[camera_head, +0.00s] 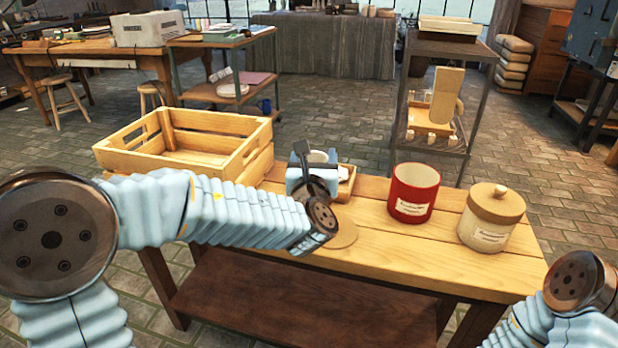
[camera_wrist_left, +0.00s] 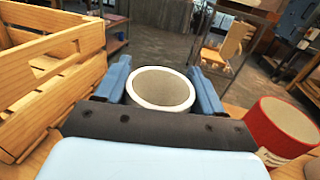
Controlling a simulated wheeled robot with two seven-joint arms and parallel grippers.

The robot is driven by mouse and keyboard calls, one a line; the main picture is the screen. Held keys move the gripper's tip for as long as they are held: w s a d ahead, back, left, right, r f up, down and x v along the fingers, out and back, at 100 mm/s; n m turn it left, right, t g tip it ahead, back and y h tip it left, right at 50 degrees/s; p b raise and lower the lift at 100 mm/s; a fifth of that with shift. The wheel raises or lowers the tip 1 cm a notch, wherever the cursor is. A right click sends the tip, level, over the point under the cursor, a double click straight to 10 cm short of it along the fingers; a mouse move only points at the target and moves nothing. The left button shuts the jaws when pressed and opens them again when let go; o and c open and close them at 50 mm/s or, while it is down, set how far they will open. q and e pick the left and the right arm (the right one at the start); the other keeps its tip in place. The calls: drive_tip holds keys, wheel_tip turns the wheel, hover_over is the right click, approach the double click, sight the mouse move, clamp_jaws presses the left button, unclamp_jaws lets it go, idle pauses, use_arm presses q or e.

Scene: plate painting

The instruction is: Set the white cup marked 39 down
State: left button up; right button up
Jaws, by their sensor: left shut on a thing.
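The white cup (camera_head: 318,157) is between the blue fingers of my left gripper (camera_head: 313,172), over the wooden table near the crate's right end. In the left wrist view, the cup's white rim (camera_wrist_left: 160,106) shows from above, upright, with a finger on either side. Its inside looks plain and empty. My left gripper is shut on it. The marking 39 is not visible, and the cup's base is hidden, so I cannot tell whether it touches anything below. My right forearm shows at the lower right, but its gripper is out of view.
A slatted wooden crate (camera_head: 240,127) stands left of the cup. A small wooden tray (camera_head: 346,183) sits just right of the gripper. A round tan disc (camera_head: 341,233) lies in front. A red canister (camera_head: 414,192) and a lidded cream jar (camera_head: 488,232) stand to the right.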

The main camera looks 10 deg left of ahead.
use_arm(q)
drive_tip(key=shift+w+a+f, duration=0.25)
drive_tip(key=shift+w+f, duration=0.2)
drive_tip(key=shift+f, duration=0.65)
drive_tip(key=shift+w+a+f, duration=0.3)
drive_tip(key=shift+w+f, duration=0.1)
drive_tip(key=shift+f, duration=0.7)
drive_tip(key=shift+w+a+f, duration=0.25)
drive_tip(key=shift+w+f, duration=0.2)
drive_tip(key=shift+f, duration=0.65)
drive_tip(key=shift+f+b, duration=0.2)
drive_tip(key=shift+b, duration=0.15)
drive_tip(key=o, duration=1.2)
drive_tip(key=shift+r, duration=0.1)
